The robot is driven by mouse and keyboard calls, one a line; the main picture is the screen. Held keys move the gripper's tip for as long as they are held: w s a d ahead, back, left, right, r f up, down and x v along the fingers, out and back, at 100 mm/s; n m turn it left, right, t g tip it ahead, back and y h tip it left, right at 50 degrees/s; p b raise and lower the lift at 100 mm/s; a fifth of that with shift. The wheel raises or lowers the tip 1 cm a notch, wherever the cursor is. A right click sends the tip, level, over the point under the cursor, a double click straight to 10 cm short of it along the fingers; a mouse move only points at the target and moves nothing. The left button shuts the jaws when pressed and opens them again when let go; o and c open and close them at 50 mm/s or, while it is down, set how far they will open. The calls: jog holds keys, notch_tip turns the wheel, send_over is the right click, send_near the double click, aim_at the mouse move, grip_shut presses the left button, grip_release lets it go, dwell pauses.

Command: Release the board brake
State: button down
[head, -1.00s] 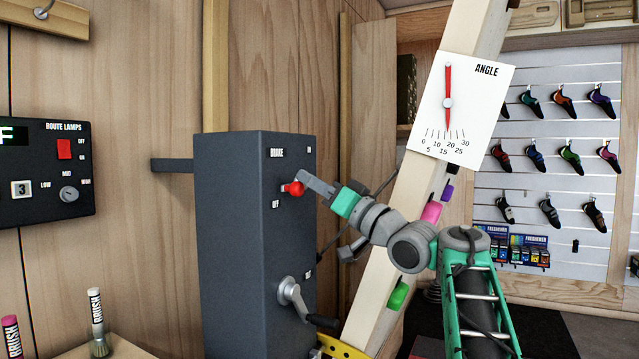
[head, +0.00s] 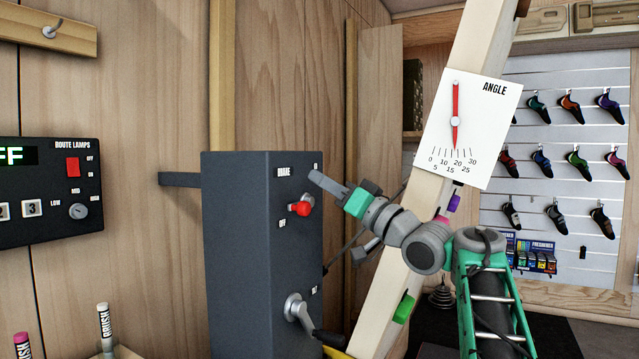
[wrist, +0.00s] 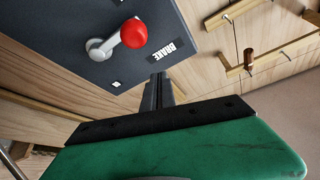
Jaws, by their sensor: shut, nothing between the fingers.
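The dark grey brake box (head: 240,250) stands at centre left, with a BRAKE label on its right-hand face. Its brake lever has a red knob (head: 300,208), below the BRAKE label and above the OFF label. In the wrist view, the red knob (wrist: 133,33) sits on a short grey arm from a round pivot, clear of my fingers. My gripper (head: 315,177) is shut and empty, just above and right of the knob. Its closed fingers also show in the wrist view (wrist: 157,80), beside the BRAKE label. I cannot tell whether the fingertips touch the box.
A crank handle (head: 299,309) sticks out lower on the box. The tilted wooden beam (head: 385,275) with coloured holds is behind my arm. An ANGLE dial (head: 472,128) has its red pointer near 20. A route lamps panel (head: 50,190) is on the left wall.

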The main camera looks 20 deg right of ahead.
jog(key=b+v, duration=0.1)
jog(key=v, duration=0.8)
jog(key=shift+d+f, duration=0.45)
jog(key=shift+d, duration=0.05)
jog(key=shift+w, duration=0.2)
